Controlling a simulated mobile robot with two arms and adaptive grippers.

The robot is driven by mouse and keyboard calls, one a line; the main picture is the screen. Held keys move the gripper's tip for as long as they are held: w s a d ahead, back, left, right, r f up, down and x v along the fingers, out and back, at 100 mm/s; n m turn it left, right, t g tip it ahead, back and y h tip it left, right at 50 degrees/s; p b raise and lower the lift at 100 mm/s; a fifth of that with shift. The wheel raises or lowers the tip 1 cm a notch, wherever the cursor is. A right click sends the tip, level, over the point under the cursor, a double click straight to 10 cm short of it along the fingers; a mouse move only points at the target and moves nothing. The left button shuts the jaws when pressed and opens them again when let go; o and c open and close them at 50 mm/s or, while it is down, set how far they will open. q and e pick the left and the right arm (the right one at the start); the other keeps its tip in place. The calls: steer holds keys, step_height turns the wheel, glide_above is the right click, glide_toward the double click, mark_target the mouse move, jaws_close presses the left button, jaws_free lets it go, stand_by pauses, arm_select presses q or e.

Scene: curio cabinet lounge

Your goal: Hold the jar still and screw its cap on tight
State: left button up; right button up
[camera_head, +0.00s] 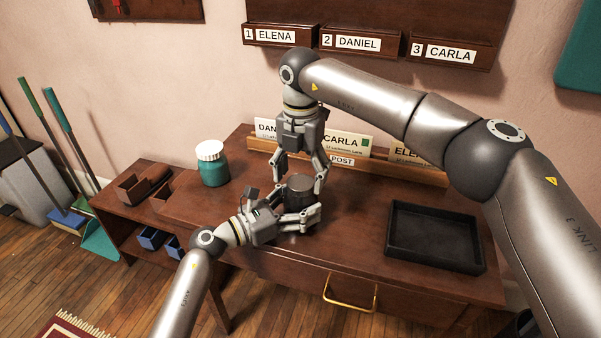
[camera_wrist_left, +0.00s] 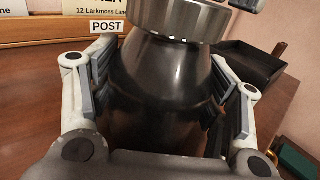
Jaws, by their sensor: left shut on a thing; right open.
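A dark, glossy jar (camera_wrist_left: 160,85) with a grey metal cap (camera_wrist_left: 180,18) on its top stands upright on the desk. In the head view the cap (camera_head: 299,183) shows from above, and the jar's body is mostly hidden behind my left gripper. My left gripper (camera_head: 303,213) is shut on the jar's body from the front, with one finger on each side in the left wrist view. My right gripper (camera_head: 298,178) points down from above, open, its fingers apart on either side of the cap. I cannot tell how tight the cap is.
A teal jar with a white lid (camera_head: 212,164) stands at the desk's left. An empty black tray (camera_head: 434,262) lies at the right. A wooden rack (camera_head: 372,169) with name cards and a POST label runs behind the jar. The desk (camera_head: 350,225) is bare between jar and tray.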

steer(key=n, duration=2.4)
steer(key=shift+n, duration=0.4)
steer(key=c, duration=1.1)
steer(key=shift+f, duration=0.15)
jaws_close()
